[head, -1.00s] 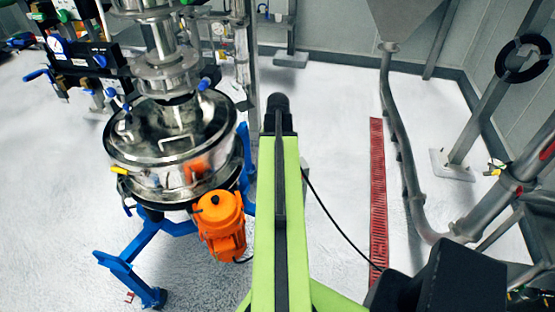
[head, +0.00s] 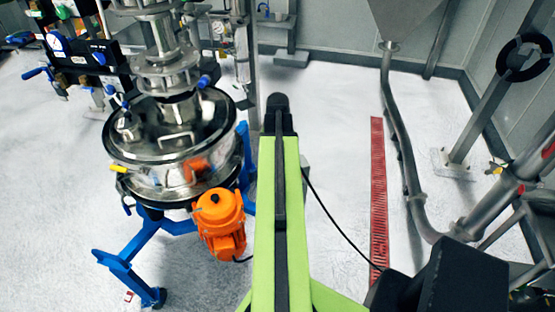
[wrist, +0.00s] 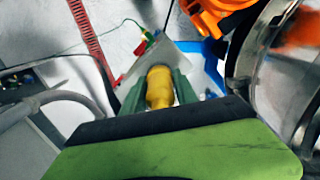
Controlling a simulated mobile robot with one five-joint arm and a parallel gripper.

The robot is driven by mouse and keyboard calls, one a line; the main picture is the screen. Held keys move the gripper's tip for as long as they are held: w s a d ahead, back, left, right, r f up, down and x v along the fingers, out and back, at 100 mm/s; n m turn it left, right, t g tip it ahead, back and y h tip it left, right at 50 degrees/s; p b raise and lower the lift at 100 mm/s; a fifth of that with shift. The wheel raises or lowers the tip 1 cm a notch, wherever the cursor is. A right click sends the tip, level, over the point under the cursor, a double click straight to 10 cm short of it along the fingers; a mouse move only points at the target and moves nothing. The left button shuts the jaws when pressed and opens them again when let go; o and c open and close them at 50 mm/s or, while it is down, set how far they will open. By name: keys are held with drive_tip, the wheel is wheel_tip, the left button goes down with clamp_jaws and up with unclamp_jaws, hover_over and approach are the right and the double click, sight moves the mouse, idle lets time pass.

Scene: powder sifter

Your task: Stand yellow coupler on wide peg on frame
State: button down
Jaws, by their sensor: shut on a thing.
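The yellow coupler (wrist: 159,88) is between the green fingers of my gripper (wrist: 158,80) in the wrist view. The fingers are shut on it, one on each side. A pale grey flat plate (wrist: 178,56) shows just beyond the coupler, and I cannot tell whether they touch. A blue frame (head: 133,252) with legs stands under the steel sifter in the head view. Blue parts also show past the plate in the wrist view (wrist: 212,65). I cannot make out the wide peg. My gripper and the coupler are hidden in the head view behind my green arm.
The steel sifter (head: 150,150) and its orange motor (head: 220,225) stand left of my arm, and the motor is near at upper right in the wrist view. A red floor grate (head: 378,200) and bent grey pipe (head: 405,160) lie right. Open floor lies between.

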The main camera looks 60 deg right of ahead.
drive_tip(key=shift+f, duration=0.25)
drive_tip(key=c, duration=0.9)
unclamp_jaws()
drive_tip(key=shift+r, duration=0.1)
wheel_tip(320, 180, up, 17)
drive_tip(key=p, duration=1.7)
drive_tip(key=shift+r, duration=0.15)
